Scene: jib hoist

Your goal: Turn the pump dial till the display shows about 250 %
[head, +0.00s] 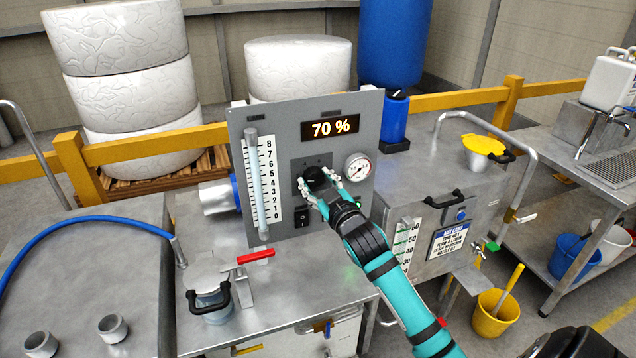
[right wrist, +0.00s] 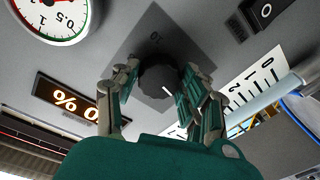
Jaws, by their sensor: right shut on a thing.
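The pump dial (head: 316,178) is a black knob on a dark square plate in the middle of the grey upright panel (head: 283,118). The display (head: 330,128) above it reads 70 %. My right gripper (head: 319,190) is shut on the dial, with a finger on either side. In the right wrist view the black ribbed dial (right wrist: 158,84) sits between the fingertips, with a white mark on its face; the picture is turned, and the display (right wrist: 68,104) is partly cut off by a finger. My left gripper is not in view.
A tube scale (head: 258,190) stands left of the dial, a round gauge (head: 357,168) right of it, and a rocker switch (head: 303,217) below. A red-handled valve (head: 255,257) and a lidded port (head: 208,302) are on the steel top in front.

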